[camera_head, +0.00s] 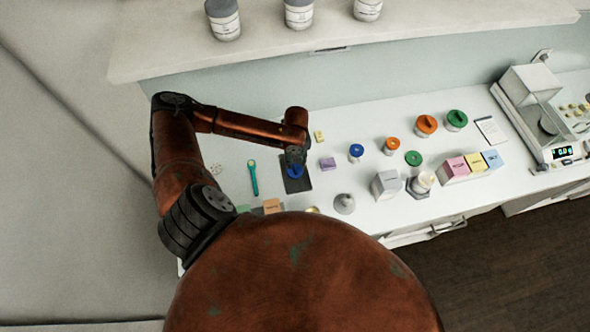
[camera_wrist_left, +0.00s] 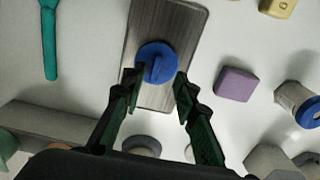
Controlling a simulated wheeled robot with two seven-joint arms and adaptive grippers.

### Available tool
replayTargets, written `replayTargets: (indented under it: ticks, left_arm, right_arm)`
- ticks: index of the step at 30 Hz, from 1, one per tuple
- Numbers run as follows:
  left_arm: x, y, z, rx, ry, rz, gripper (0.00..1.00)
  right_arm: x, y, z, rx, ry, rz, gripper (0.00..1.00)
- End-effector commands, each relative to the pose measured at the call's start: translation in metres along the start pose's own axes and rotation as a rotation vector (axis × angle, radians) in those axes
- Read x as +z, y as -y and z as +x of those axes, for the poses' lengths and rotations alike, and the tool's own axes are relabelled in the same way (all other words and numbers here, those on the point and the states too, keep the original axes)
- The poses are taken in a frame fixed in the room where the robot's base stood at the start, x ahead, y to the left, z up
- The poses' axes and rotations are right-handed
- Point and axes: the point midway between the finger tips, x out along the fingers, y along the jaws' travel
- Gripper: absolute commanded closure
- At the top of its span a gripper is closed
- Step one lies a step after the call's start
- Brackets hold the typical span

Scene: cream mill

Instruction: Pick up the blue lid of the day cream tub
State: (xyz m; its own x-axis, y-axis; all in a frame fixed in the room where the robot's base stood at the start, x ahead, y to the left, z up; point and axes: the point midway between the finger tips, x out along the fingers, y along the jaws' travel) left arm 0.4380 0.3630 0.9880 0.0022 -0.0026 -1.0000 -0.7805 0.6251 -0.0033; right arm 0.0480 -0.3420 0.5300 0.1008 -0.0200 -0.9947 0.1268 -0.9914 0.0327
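A round blue lid (camera_wrist_left: 156,63) with a raised bar across its top lies on a dark grey rectangular plate (camera_wrist_left: 187,28). In the head view the lid (camera_head: 295,172) is partly covered by my left gripper (camera_head: 296,158), which is over the plate (camera_head: 303,186). In the left wrist view my left gripper (camera_wrist_left: 158,86) is open, with its two fingertips apart near the lid's lower left and lower right edges. Nothing is held, and I cannot tell the height gap. A small tub with a blue lid (camera_head: 356,150) stands right of the plate. My right gripper is not in view.
A purple block (camera_wrist_left: 236,84) lies just right of the plate, and a teal spoon (camera_head: 254,178) lies left of it. Orange-lidded (camera_head: 426,124) and green-lidded (camera_head: 456,119) tubs stand farther right. A scale (camera_head: 540,120) is at the far right. A shelf (camera_head: 400,45) overhangs the back.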

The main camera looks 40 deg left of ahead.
Motion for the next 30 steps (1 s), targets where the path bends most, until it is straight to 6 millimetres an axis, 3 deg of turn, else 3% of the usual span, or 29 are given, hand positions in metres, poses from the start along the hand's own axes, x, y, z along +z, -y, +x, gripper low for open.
replayTargets:
  ticks: [7, 16, 28, 30]
  left_arm:
    - [-0.003, -0.005, 0.033, 0.003, -0.001, -0.001, 0.72]
    - [-0.003, -0.005, 0.038, 0.003, 0.001, 0.0, 0.72]
    - [-0.003, -0.005, 0.038, 0.004, 0.001, -0.001, 1.0]
    - [-0.003, -0.005, 0.038, 0.004, 0.001, -0.001, 1.0]
  right_arm:
    - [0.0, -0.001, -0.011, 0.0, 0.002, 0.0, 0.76]
    - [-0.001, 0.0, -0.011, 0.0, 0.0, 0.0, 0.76]
    - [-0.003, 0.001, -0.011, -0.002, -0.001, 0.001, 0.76]
    - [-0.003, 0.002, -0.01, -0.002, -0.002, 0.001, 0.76]
